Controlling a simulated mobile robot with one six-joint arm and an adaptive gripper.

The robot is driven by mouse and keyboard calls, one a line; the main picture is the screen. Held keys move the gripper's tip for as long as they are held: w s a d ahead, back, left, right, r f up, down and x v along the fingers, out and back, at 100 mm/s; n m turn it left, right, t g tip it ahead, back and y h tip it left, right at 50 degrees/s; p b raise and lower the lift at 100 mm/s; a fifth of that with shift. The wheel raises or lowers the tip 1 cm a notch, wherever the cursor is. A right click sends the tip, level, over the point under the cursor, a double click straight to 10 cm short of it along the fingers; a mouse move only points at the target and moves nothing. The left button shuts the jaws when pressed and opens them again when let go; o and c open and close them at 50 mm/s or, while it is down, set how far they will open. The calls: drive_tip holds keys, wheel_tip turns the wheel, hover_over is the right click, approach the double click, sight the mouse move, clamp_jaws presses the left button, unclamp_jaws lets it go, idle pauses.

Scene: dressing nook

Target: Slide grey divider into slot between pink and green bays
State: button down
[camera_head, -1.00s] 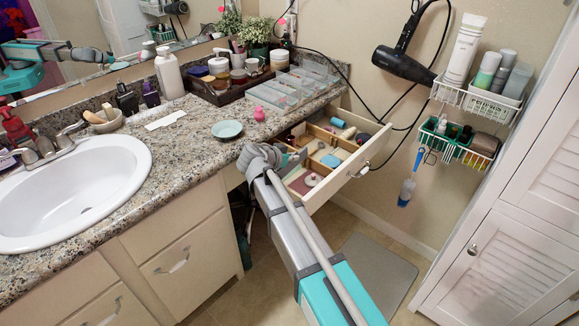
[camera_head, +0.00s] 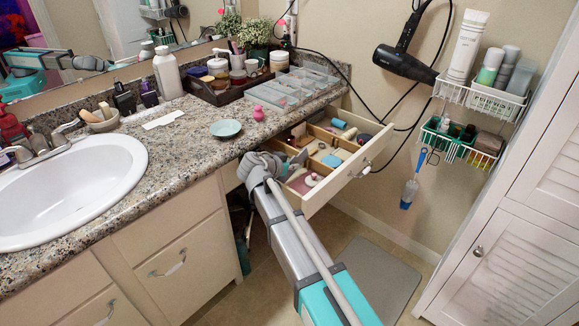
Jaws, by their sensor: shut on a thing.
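The open drawer (camera_head: 347,181) sticks out from under the counter and is split by wooden partitions into bays. A bay with a pink floor (camera_head: 299,186) lies at its near left end. My gripper (camera_head: 287,167) is at the drawer's left side, just over the near bays, mostly hidden by my own wrist. It is shut on a small grey piece, seemingly the grey divider (camera_head: 298,157), which shows only in part. I cannot tell whether the divider touches a slot. The green bay cannot be made out clearly.
The drawer also holds a blue round item (camera_head: 331,160) and several small toiletries. A wire basket (camera_head: 460,143) hangs on the wall at right.

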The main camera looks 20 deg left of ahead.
drive_tip(key=c, duration=0.8)
unclamp_jaws()
drive_tip(key=shift+a+f, duration=0.1)
drive_tip(key=shift+f, duration=0.05)
drive_tip(key=shift+s+a+r+p, duration=0.15)
drive_tip(key=shift+s+r+p, duration=0.3)
drive_tip(key=p+v, duration=0.5)
drive_tip(key=v, duration=0.5)
drive_tip(key=shift+s, duration=0.3)
drive_tip(key=shift+a+r, duration=0.15)
drive_tip(key=shift+s, duration=0.15)
